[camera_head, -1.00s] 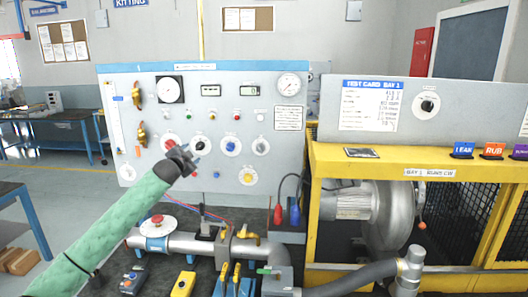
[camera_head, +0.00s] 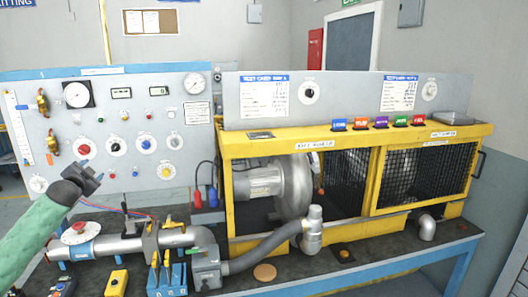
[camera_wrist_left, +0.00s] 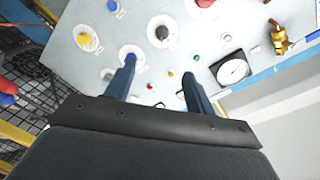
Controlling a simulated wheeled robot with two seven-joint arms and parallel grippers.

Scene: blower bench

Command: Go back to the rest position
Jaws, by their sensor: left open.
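My left gripper (camera_head: 92,176) is at the left of the head view, at the end of a green-sleeved arm. It is in front of the lower left part of the grey control panel (camera_head: 100,120). In the left wrist view its two blue fingers (camera_wrist_left: 157,85) stand apart with nothing between them. Behind them in that view are the panel's knobs, a round gauge (camera_wrist_left: 231,71) and a brass valve (camera_wrist_left: 279,38). I cannot tell from these frames how far the fingertips are from the panel. My right gripper is not in view.
A yellow-framed blower bench (camera_head: 226,185) fills the middle and right. The right front of the worktop is fairly clear.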

